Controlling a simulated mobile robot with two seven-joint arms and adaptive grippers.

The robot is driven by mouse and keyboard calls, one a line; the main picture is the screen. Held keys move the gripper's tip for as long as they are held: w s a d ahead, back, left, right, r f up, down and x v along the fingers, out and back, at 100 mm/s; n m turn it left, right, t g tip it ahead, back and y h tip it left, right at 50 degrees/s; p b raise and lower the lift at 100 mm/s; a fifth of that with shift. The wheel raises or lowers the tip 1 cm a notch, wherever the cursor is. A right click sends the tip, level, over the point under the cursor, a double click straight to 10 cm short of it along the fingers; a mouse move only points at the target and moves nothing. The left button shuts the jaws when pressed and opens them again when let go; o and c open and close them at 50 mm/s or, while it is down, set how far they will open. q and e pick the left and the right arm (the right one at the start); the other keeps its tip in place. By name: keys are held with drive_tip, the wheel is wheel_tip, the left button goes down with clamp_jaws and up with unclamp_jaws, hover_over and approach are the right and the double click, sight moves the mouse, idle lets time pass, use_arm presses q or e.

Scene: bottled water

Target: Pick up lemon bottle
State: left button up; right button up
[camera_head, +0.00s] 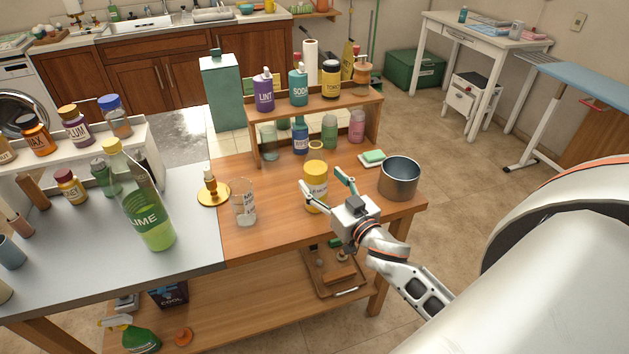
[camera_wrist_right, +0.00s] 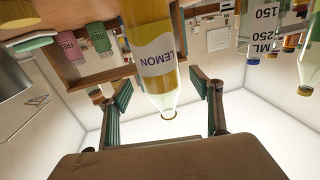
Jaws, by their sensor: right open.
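The lemon bottle (camera_head: 316,171) is yellow with a pale label and stands upright on the wooden table, right of the glass beaker. My right gripper (camera_head: 324,186) is at the bottle's near side with its fingers spread. In the right wrist view the lemon bottle (camera_wrist_right: 155,60) appears upside down, its "LEMON" label readable. There it lies between the lines of the open fingers (camera_wrist_right: 161,85), with gaps on both sides. I cannot tell how deep the bottle is between the fingertips. My left gripper is not in view.
A glass beaker (camera_head: 244,207) and brass candlestick (camera_head: 210,187) stand left of the lemon bottle. A metal pot (camera_head: 399,178) and a soap dish (camera_head: 372,159) are to the right. A wooden shelf (camera_head: 340,104) with several bottles stands behind. A lime bottle (camera_head: 148,220) is farther left.

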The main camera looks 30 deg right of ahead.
drive_tip(key=w, duration=0.4)
drive_tip(key=shift+w+d+f, duration=0.1)
drive_tip(key=shift+d+f, duration=0.05)
drive_tip(key=shift+f, duration=0.15)
drive_tip(key=shift+c, duration=0.3)
drive_tip(key=c, duration=1.3)
drive_tip(key=shift+r, duration=0.1)
drive_tip(key=shift+c, duration=1.4)
